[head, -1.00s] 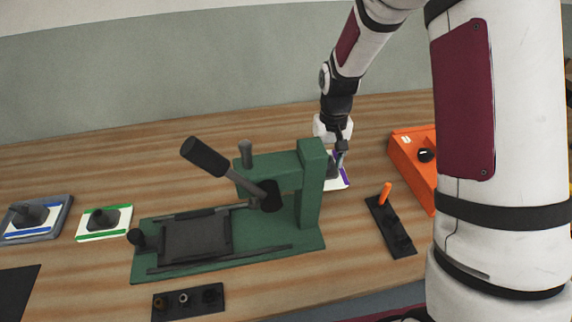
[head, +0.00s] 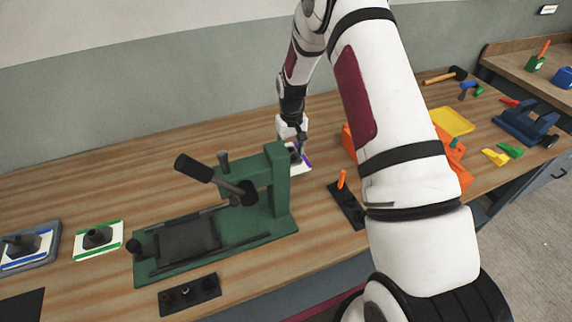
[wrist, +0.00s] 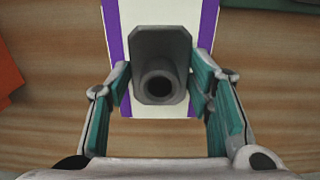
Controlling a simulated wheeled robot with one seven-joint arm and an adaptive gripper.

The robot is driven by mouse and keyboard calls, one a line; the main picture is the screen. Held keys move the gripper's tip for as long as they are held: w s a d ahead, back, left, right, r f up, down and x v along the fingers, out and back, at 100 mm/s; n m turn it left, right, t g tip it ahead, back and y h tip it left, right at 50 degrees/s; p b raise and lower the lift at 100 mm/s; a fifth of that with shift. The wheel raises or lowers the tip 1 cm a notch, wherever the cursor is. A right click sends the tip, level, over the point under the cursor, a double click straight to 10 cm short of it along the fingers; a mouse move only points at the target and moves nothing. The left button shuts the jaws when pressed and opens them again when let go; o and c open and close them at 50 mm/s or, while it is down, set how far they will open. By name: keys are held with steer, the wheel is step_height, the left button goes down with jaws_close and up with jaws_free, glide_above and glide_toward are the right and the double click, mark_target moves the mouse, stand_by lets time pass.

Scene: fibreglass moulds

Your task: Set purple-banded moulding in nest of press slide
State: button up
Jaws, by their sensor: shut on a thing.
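The purple-banded moulding (wrist: 205,28) is a white plate with purple side bands and a dark grey hollow boss (wrist: 160,58) on top. My gripper (wrist: 162,85) is shut on the boss, one teal-padded finger on each side. In the head view my gripper (head: 297,143) and the moulding (head: 303,166) are behind the green press (head: 277,185), partly hidden by it. I cannot tell whether the plate is clear of the table. The press slide (head: 186,243) has a dark, empty-looking nest and lies out to the left of the press column, with the lever (head: 205,172) above it.
A green-banded moulding (head: 98,240) and a blue-banded one on a tray (head: 45,260) lie at left. A dark block with holes (head: 190,294) is in front of the press. A black rack with an orange handle (head: 347,203) and an orange box (head: 350,140) are at right.

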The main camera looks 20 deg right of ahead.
steer(key=shift+f+p, duration=0.4)
steer(key=shift+f, duration=2.2)
steer(key=shift+f, duration=0.1)
steer(key=o, duration=1)
steer(key=shift+f, duration=0.1)
steer(key=o, duration=0.4)
steer(key=shift+c, duration=0.2)
